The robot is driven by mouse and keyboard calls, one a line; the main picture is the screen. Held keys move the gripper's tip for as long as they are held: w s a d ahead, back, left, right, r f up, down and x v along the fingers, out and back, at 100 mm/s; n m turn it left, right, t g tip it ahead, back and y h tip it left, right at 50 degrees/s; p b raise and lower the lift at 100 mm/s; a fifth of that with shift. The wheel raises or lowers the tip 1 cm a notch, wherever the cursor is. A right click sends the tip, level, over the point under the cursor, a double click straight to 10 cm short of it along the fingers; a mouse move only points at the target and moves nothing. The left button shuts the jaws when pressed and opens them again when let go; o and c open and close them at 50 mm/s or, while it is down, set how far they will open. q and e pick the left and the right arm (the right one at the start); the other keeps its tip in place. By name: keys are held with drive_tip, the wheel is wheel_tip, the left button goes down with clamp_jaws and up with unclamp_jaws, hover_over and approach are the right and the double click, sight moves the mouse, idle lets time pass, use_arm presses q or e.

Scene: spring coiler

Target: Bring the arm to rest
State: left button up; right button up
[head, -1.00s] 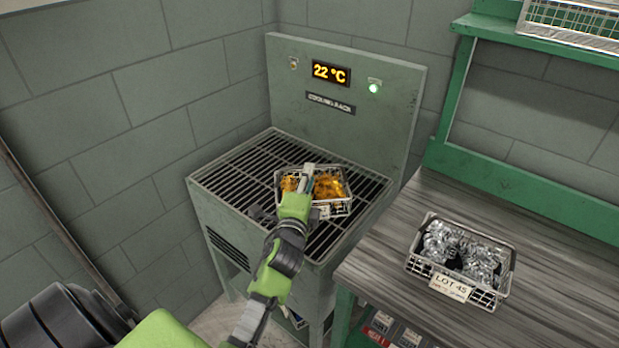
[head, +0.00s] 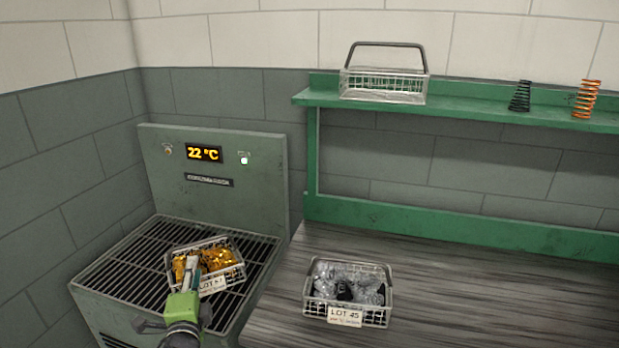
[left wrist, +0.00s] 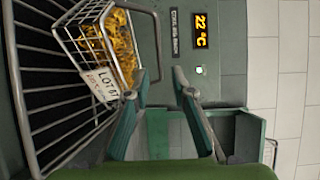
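My left gripper (head: 188,268) is in front of and over the near left part of a wire basket of golden springs (head: 218,259) on the cooling rack. In the left wrist view its two fingers (left wrist: 160,74) stand apart with nothing between them. The basket (left wrist: 92,48) shows to the left of the fingers there, with a LOT tag whose number is hard to read. Whether the gripper touches the basket I cannot tell. My right gripper is in neither view.
The cooling rack (head: 128,262) reads 22 °C. A LOT 45 basket of silvery springs (head: 345,290) stands on the wooden bench (head: 470,290). The green shelf (head: 465,112) holds an empty wire basket (head: 384,84), a dark spring (head: 520,96) and an orange spring (head: 585,99). The bench's right part is clear.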

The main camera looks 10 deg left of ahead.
use_arm(q)
drive_tip(key=s+d+f+n+g+h, duration=0.2)
drive_tip(key=s+d+f+n+g, duration=0.2)
drive_tip(key=s+f, duration=0.4)
drive_tip(key=s+d+f+n+g+h, duration=0.1)
drive_tip(key=s+d+f+n+g, duration=0.35)
drive_tip(key=s, duration=0.45)
drive_tip(key=s+d+f+n+g+h, duration=0.2)
drive_tip(key=s+d, duration=0.3)
drive_tip(key=s, duration=0.4)
drive_tip(key=s+d+f+n+g+h, duration=0.1)
drive_tip(key=s+d+f+g+h, duration=0.15)
drive_tip(key=s+d, duration=0.4)
drive_tip(key=s+a+f+g, duration=0.1)
drive_tip(key=s+f, duration=0.1)
drive_tip(key=f, duration=1.1)
drive_tip(key=s+f, duration=0.2)
drive_tip(key=f, duration=1.1)
drive_tip(key=s+a+f+g, duration=0.1)
drive_tip(key=s+a+f, duration=0.2)
drive_tip(key=s+f, duration=1.2)
drive_tip(key=shift+s+a+f+g+y, duration=0.15)
drive_tip(key=shift+s+f+g+y, duration=0.25)
drive_tip(key=shift+s, duration=0.35)
